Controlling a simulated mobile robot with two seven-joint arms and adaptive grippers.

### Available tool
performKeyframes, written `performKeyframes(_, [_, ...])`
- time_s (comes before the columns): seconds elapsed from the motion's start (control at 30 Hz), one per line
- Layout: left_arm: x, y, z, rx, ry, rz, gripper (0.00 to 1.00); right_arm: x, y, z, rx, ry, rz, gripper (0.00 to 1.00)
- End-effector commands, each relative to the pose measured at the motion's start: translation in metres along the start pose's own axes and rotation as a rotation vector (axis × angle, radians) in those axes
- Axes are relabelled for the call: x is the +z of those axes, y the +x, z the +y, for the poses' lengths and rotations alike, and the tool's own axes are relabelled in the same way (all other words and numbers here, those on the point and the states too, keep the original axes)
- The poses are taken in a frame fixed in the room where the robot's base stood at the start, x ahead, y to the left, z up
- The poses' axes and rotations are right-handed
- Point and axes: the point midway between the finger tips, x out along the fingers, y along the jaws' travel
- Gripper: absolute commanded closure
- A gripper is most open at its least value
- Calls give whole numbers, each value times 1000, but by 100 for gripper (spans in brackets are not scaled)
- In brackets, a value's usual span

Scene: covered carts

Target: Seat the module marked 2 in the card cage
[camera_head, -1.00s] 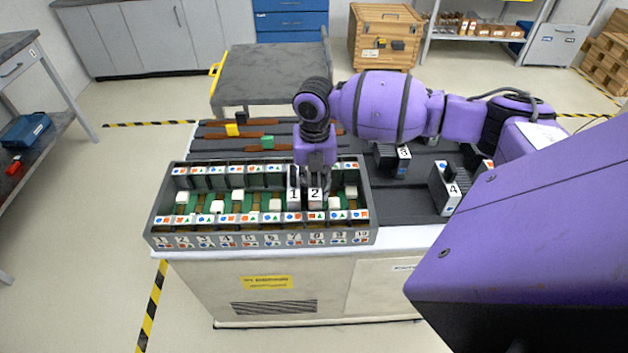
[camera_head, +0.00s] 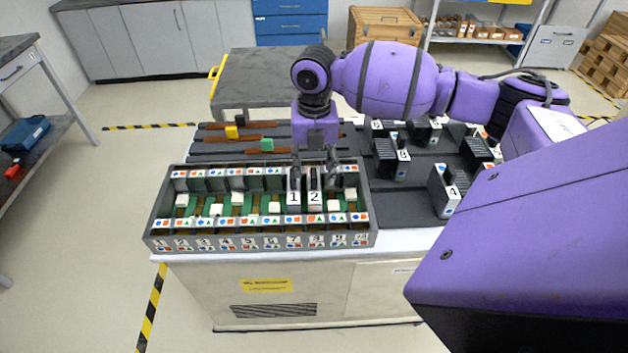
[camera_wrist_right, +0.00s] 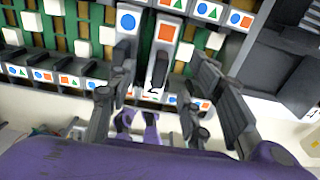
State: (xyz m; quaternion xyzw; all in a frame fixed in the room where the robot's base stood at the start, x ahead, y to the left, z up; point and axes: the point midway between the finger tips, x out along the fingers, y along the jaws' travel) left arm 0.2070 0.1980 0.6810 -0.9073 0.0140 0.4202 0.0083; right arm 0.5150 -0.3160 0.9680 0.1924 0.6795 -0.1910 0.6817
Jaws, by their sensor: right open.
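The module marked 2 (camera_head: 315,198) stands upright in the card cage (camera_head: 215,243), directly right of the module marked 1 (camera_head: 293,199). Their number labels look level with each other. In the right wrist view, the module marked 2 (camera_wrist_right: 157,70) shows below a red square mark. My right gripper (camera_head: 315,165) is open above and behind the two modules, its fingers apart and empty. In the right wrist view its fingers (camera_wrist_right: 165,95) stand either side of module 2, with no visible grip. How deep the module sits is hard to tell. My left gripper is out of view.
Several other modules stand on the dark cart top right of the cage, including ones marked 3 (camera_head: 402,156) and 4 (camera_head: 452,192). A grey cart (camera_head: 270,75) stands beyond.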

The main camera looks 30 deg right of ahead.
Motion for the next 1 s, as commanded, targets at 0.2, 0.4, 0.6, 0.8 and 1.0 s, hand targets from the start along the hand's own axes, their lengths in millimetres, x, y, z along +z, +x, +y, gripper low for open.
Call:
performKeyframes(0.2, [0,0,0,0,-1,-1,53,0,-38,0,1,1,-2,53])
performKeyframes(0.4, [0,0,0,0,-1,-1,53,0,-52,0,0,0,0,53])
performKeyframes(0.6, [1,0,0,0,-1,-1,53,0,-52,0,0,1,0,53])
performKeyframes(0.8, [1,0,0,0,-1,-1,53,0,-52,-1,-1,1,0,53])
performKeyframes(1.0, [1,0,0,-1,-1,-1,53,0,-52,-1,-1,1,0,53])
